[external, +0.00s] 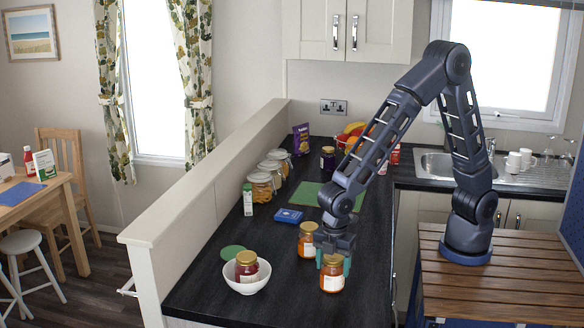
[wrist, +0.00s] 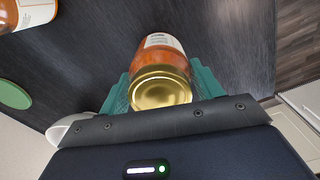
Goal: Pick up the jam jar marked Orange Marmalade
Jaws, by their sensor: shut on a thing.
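A jar of orange preserve with a gold lid (external: 333,282) is at the front of the dark counter. It also shows in the wrist view (wrist: 160,88), lid toward the camera. Its label is too small to read. My gripper (external: 334,264) has teal fingers on both sides of this jar and is shut on it. I cannot tell whether the jar's base touches the counter. A second orange jar with a gold lid (external: 307,242) stands just behind it. It appears at the upper left in the wrist view (wrist: 24,12), its label unreadable.
A white bowl (external: 247,285) holds a red jar (external: 246,264) to the left. A green disc (external: 232,252), a blue box (external: 288,216) and a green mat (external: 306,193) lie on the counter. A dark jar (external: 327,162) stands farther back. The counter's right edge is close.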

